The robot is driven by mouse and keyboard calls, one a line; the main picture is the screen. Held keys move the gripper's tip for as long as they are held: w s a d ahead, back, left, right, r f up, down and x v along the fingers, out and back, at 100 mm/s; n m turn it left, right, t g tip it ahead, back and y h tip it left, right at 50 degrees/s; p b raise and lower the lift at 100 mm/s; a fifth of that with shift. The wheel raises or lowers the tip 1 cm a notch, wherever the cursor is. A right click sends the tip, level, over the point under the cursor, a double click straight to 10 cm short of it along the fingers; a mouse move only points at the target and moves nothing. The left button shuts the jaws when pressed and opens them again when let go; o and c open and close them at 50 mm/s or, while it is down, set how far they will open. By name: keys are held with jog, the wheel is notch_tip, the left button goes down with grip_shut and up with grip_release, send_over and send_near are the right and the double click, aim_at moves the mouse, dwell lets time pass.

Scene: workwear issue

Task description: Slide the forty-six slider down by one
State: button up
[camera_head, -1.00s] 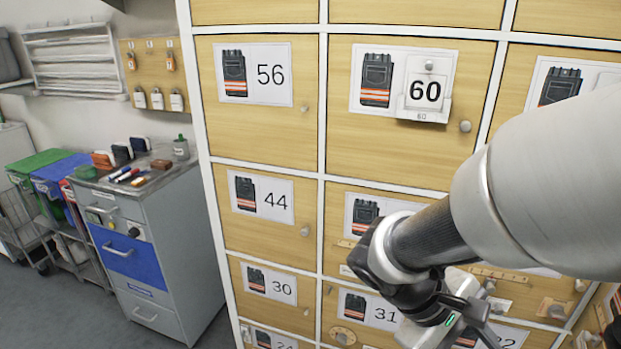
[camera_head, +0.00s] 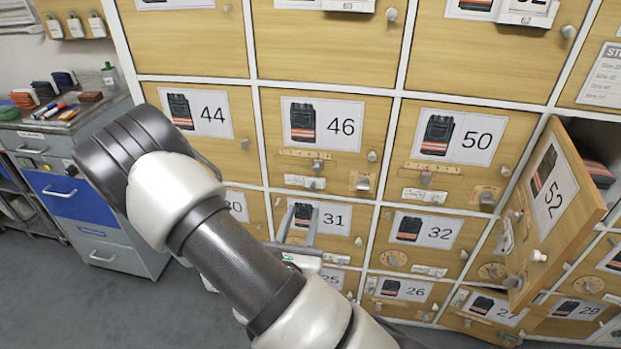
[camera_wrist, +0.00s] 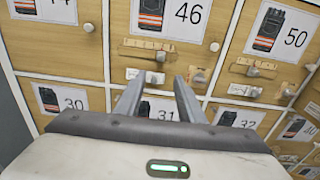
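The door numbered 46 (camera_head: 375,114) has a dark vest picture with orange and white bands. Below its card is a horizontal wooden slider strip (camera_head: 291,153) with small marks and a grey knob (camera_head: 317,166) under it; the strip (camera_wrist: 135,43) and knob (camera_wrist: 160,56) also show in the wrist view. A white handwritten label lies beneath. My gripper (camera_head: 301,212) is open and empty, its two fingers apart in front of the 31 door, below the 46 strip. In the wrist view, the fingers (camera_wrist: 158,80) point up towards the 46 door's lower edge. Which mark the knob stands at is too small to read.
A wooden plate with a knob (camera_head: 362,183) sits at the 46 door's lower right. The 50 door (camera_head: 427,174) has a similar strip and knob. The 52 door (camera_head: 560,215) stands open at the right. A grey cabinet (camera_head: 95,205) stands at the left.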

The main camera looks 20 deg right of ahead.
jog(key=b, duration=0.5)
send_near(316, 169)
jog(key=x, duration=0.7)
jog(key=shift+w+d+f, duration=0.1)
jog(key=shift+w+d, duration=0.15)
jog(key=shift+w, duration=0.05)
grip_shut()
